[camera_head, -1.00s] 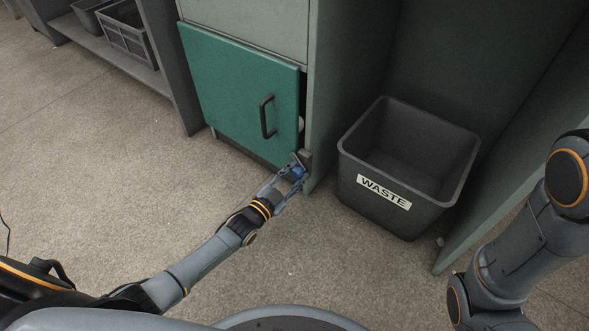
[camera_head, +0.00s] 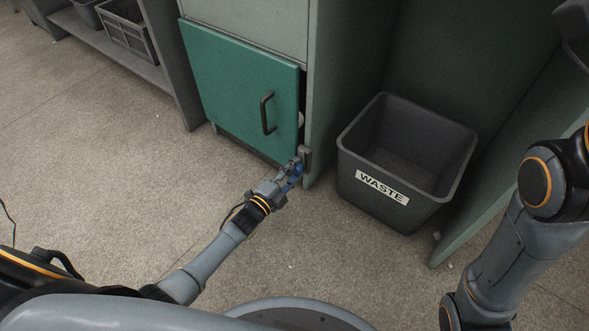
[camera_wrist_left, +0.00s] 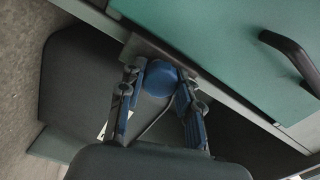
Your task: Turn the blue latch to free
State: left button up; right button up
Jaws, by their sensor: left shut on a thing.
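The blue latch (camera_wrist_left: 160,78) is a round blue knob at the lower right corner of the green cabinet door (camera_head: 238,85). In the wrist view it sits between the fingers of my left gripper (camera_wrist_left: 158,92), one finger on each side. The left gripper (camera_head: 293,172) is shut on the latch, which it partly hides in the head view. The green door stands slightly ajar, with a dark gap along its right edge. My right arm shows at the right of the head view, but its fingers are not visible.
A dark grey waste bin (camera_head: 357,205) stands on the floor right of the cabinet, close to the left gripper. A black handle (camera_head: 267,113) juts from the door. Dark crates (camera_head: 125,38) sit on a shelf at the upper left.

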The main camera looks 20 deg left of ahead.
dwell(0.6)
pick_arm(q)
jog(key=o, duration=1.2)
jog(key=shift+c, duration=0.2)
jog(key=v, duration=1.2)
